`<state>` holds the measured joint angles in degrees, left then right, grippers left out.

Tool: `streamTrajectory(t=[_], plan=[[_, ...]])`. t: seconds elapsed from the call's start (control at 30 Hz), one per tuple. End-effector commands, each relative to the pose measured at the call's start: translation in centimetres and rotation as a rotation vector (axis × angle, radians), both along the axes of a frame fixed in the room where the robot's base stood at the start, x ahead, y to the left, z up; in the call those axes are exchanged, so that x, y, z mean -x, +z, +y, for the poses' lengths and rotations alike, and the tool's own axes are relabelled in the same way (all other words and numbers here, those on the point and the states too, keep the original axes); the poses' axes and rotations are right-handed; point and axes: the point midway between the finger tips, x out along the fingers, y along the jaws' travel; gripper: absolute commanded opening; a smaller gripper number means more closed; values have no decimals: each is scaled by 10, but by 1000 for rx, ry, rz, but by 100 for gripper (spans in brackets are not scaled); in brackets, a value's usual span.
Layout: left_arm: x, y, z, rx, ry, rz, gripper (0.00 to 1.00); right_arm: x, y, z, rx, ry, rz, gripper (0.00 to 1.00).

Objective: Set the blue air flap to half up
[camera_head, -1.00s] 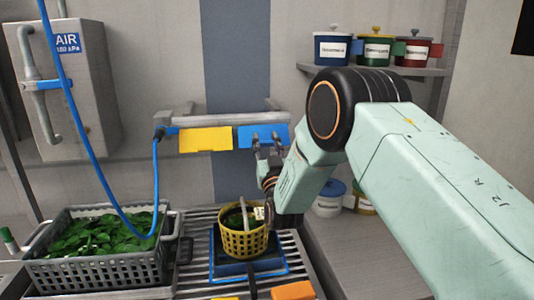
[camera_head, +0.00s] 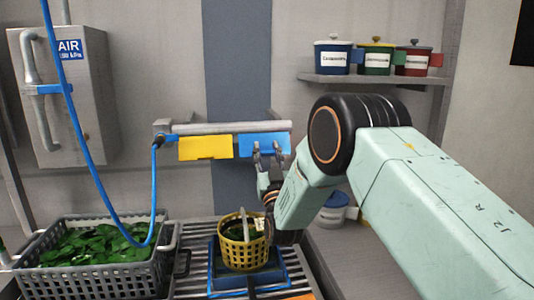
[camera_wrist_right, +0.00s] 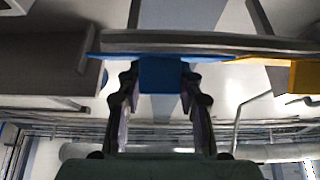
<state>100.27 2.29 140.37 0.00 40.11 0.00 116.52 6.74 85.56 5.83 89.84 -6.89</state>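The blue air flap (camera_head: 263,144) hangs under a grey bar on the back wall, right of the yellow flap (camera_head: 206,147). Both flaps show their faces at much the same slant; I cannot tell the exact angle. My right gripper (camera_head: 268,150) is in front of the blue flap and covers part of its lower right. In the right wrist view its two fingers (camera_wrist_right: 160,88) are apart, with the blue flap (camera_wrist_right: 160,74) showing between and beyond them. I cannot tell whether they touch it. My left gripper is out of view.
A grey crate of greens (camera_head: 95,278) stands at lower left. A yellow basket (camera_head: 242,256) stands on a blue tray (camera_head: 284,279) below the flaps. A blue hose (camera_head: 85,150) loops down at left. Lidded pots (camera_head: 375,62) stand on a shelf at right.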

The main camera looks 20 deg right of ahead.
Motion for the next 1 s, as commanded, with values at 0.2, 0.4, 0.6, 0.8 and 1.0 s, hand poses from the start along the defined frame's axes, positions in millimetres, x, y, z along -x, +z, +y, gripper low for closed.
streamTrajectory(t=[0.2,0.4,0.6,0.8,1.0], plan=[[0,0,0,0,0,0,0,0,-2,0,0,0,4,54],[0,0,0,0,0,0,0,0,-1,0,1,0,2,60],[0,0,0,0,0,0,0,1,-2,1,-1,0,2,60],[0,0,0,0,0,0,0,20,-14,6,0,0,6,60],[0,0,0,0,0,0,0,55,-36,15,0,1,8,60]])
